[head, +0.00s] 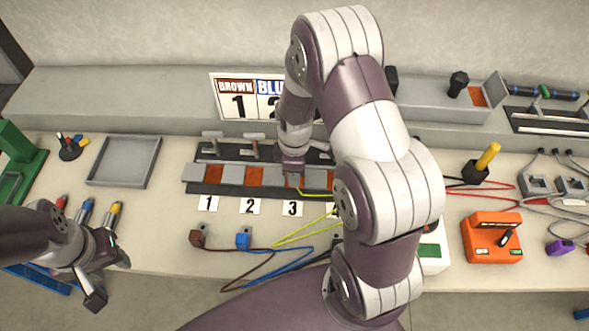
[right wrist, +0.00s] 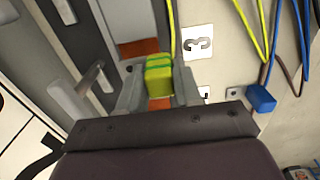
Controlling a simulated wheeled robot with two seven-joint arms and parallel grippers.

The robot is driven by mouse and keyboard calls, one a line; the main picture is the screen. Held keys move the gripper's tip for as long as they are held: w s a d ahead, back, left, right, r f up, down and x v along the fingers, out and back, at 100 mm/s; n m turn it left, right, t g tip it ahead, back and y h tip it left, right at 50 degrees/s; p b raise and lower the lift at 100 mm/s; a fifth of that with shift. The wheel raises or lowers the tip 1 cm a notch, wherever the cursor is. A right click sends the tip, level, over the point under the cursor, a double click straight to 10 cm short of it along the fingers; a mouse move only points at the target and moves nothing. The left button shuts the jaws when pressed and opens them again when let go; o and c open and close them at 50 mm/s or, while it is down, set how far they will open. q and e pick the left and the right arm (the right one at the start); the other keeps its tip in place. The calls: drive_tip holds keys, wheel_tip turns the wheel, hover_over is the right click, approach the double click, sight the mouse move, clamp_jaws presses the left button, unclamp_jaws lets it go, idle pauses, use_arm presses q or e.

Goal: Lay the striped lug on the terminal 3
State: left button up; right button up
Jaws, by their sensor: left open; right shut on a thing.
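The striped lug (right wrist: 159,75), yellow with green stripes, is between the fingers of my right gripper (right wrist: 158,88) in the right wrist view. My right gripper (head: 293,168) is shut on it over the terminal strip, in line with the "3" label (head: 292,208). The lug is hidden in the head view. I cannot tell whether it touches the pad. My left gripper (head: 108,280) is open and empty at the bench's front left.
A brown lug (head: 199,237) and a blue lug (head: 243,240) stand in front of the strip, with cables trailing right. A grey tray (head: 125,161) lies left. Levers (head: 213,143) rise behind the strip. An orange device (head: 491,237) is at right.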

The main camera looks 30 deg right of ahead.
drive_tip(key=shift+f+b, duration=1.05)
drive_tip(key=shift+f, duration=0.65)
drive_tip(key=o, duration=1.1)
wheel_tip(320, 180, up, 13)
drive_tip(key=shift+f, duration=0.1)
